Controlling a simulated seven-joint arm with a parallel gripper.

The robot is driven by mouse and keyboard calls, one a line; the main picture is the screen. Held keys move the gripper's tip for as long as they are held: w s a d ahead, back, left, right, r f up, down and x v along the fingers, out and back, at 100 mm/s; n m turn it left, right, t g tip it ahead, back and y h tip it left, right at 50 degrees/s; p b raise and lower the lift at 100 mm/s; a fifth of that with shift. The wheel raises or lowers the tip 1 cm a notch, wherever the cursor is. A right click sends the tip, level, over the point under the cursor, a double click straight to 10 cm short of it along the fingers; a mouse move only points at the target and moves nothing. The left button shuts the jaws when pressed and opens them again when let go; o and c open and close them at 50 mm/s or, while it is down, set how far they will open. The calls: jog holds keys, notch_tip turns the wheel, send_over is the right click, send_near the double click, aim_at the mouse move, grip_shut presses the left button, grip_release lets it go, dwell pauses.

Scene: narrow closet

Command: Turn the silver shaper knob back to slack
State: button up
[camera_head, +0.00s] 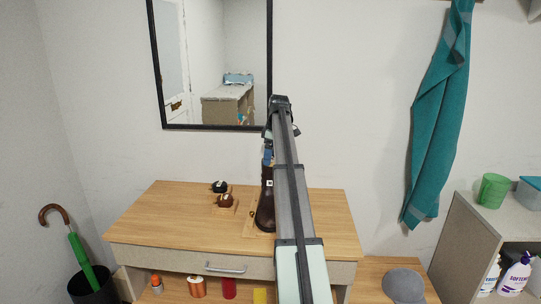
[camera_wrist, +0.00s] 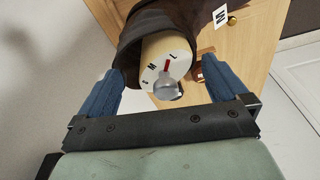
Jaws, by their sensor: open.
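The silver shaper knob (camera_wrist: 167,89) is in the wrist view, on a cream round dial face (camera_wrist: 178,46) at the opening of a dark brown boot (camera_wrist: 128,36). A red pointer on the dial lies near the letter L; other letters run to its left. My gripper (camera_wrist: 165,80) is open, its blue fingers on either side of the dial and apart from the knob. In the head view the boot (camera_head: 265,205) stands on the wooden desk (camera_head: 150,222), and my gripper (camera_head: 268,156) is above it. My arm hides part of the boot and the knob there.
Two small dark round items (camera_head: 226,201) sit on wooden blocks left of the boot. A framed mirror (camera_head: 214,126) hangs behind. A teal towel (camera_head: 437,125) hangs at right, near a shelf with a green cup (camera_head: 493,190). The desk's left part is clear.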

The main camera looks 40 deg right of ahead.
jog(key=shift+r, duration=3.35)
